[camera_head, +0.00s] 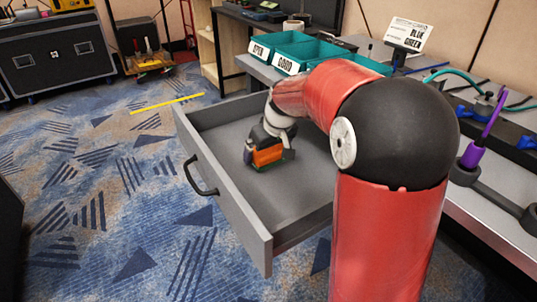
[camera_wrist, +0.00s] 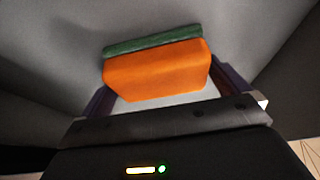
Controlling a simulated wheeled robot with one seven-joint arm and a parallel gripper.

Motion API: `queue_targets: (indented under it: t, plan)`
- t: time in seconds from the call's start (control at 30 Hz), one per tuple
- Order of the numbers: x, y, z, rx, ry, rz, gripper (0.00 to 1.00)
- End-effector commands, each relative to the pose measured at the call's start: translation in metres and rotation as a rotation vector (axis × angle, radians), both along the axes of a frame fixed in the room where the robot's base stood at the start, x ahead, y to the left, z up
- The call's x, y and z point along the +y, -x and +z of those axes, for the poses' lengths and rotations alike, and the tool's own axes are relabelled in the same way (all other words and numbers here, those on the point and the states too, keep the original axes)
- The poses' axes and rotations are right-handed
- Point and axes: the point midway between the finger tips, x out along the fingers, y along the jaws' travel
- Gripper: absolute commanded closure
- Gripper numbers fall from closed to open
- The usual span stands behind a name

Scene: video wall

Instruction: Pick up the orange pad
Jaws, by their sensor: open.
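The orange pad (camera_head: 268,156) is inside the open grey drawer (camera_head: 240,206), and a green layer shows along one side of it. In the wrist view the pad (camera_wrist: 158,72) is a thick orange block with the green strip on its far side. My gripper (camera_head: 262,148) reaches down into the drawer at the pad. In the wrist view its dark fingers (camera_wrist: 165,92) are apart, one on the left and one on the right of the pad. I cannot tell whether either finger touches it. The pad's lower edges are partly hidden.
The drawer's front panel with a black handle (camera_head: 200,178) and its side walls surround my gripper. Teal bins (camera_head: 300,52) stand on the bench behind. Tools lie on the bench at right. The blue carpet (camera_head: 110,190) to the left is mostly clear, with a yellow strip (camera_head: 166,104).

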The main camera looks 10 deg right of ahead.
Motion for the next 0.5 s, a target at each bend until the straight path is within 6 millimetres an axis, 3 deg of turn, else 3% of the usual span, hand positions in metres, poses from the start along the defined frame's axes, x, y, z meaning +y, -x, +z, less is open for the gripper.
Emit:
queue_targets:
  t: [0.1,0.4,0.5]
  plan:
    - [0.0001,0.0001,0.0002,0.000,0.000,0.000,0.00]
    - [-0.0001,0.0002,0.0005,0.000,0.000,0.000,0.35]
    - [-0.0001,0.0002,0.0006,0.000,0.000,0.000,0.35]
